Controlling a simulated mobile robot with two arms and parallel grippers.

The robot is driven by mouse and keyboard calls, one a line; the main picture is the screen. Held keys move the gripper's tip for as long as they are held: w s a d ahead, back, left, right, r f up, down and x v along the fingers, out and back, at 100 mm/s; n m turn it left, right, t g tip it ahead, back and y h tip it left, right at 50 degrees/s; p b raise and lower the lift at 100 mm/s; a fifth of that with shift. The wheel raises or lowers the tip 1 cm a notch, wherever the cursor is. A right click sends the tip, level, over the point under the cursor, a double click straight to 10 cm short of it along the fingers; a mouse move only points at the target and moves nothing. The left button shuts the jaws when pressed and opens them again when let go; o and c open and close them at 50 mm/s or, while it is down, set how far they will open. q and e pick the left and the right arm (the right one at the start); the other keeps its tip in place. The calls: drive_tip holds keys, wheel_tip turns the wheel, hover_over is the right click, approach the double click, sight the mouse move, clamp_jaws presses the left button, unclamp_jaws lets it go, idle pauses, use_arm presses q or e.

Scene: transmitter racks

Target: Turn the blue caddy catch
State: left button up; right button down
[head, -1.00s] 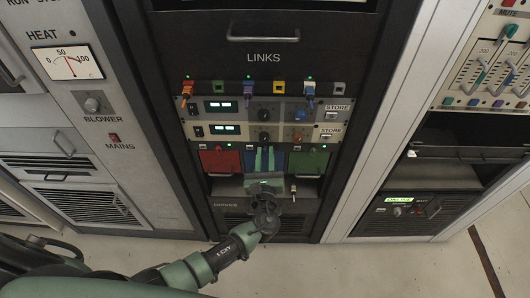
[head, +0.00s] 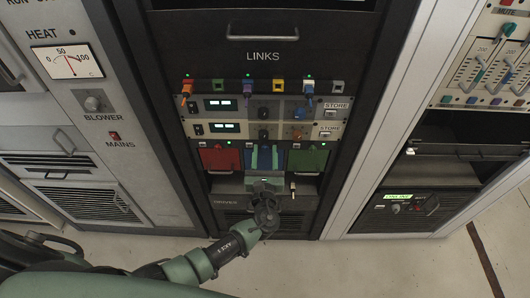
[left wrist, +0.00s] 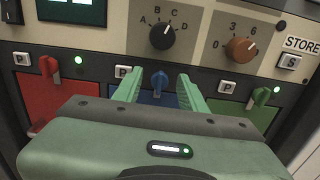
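The blue caddy catch (left wrist: 159,82) is a small blue lever, standing roughly upright at the top of the blue caddy (left wrist: 157,98). The blue caddy sits between a red caddy and a green caddy and shows in the head view (head: 281,160) beside my fingers. My left gripper (head: 264,149) is open in front of it. In the left wrist view, its two pale green fingers stand on either side of the catch, with gaps between. The gripper body hides the lower part of the blue caddy. My right gripper is not in view.
The red caddy (left wrist: 62,96) with its red catch (left wrist: 49,66) is at left, and the green caddy (left wrist: 240,115) with its green catch (left wrist: 262,97) at right. Dark (left wrist: 162,35) and orange (left wrist: 241,48) knobs project just above. Plugged cables (head: 248,90) sit higher up.

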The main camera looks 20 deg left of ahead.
use_arm(q)
drive_tip(key=shift+s, duration=0.1)
drive_tip(key=v, duration=0.7)
drive_tip(key=shift+s+b, duration=0.3)
drive_tip(key=shift+b, duration=0.1)
drive_tip(key=shift+d, duration=0.1)
